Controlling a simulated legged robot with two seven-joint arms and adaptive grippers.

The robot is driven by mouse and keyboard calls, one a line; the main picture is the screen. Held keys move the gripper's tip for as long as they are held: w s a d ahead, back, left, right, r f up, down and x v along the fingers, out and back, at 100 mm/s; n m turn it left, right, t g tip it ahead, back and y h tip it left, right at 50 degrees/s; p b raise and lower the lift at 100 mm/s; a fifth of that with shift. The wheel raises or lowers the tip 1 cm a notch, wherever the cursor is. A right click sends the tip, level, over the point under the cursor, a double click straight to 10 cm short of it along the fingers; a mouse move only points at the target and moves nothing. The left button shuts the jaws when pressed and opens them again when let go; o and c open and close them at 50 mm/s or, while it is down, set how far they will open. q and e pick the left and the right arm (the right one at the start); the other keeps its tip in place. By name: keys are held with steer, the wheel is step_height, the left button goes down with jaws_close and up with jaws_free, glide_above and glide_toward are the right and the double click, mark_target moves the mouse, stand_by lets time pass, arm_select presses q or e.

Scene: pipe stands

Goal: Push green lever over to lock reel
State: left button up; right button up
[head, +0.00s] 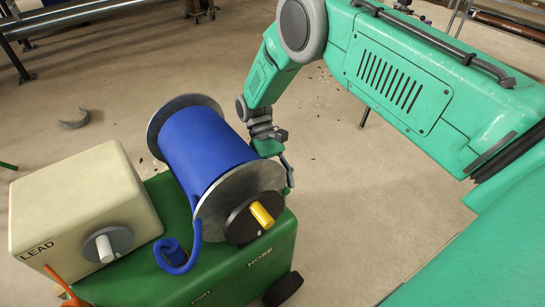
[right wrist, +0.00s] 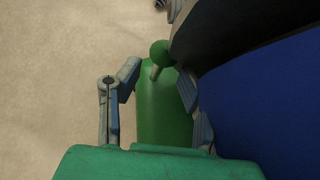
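The blue reel (head: 205,150) with grey end discs lies on the green cart (head: 225,270). In the right wrist view, its blue winding (right wrist: 260,90) fills the right side. The green lever (right wrist: 160,52) shows there as a round knob on a short stem, close to the reel's dark disc. My right gripper (head: 283,170) is beside the reel's right side, pointing down. In the right wrist view its fingers (right wrist: 160,82) are apart, with the knob just beyond and between their tips; contact cannot be told. The lever is hidden in the head view. My left gripper is not in view.
A beige box (head: 80,205) marked LEAD stands on the cart left of the reel. A yellow handle (head: 262,215) sticks out of the reel's near disc. An orange part (head: 65,287) is at lower left. The floor right of the cart is clear.

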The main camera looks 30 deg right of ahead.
steer(key=v, duration=0.9)
steer(key=shift+w, duration=0.15)
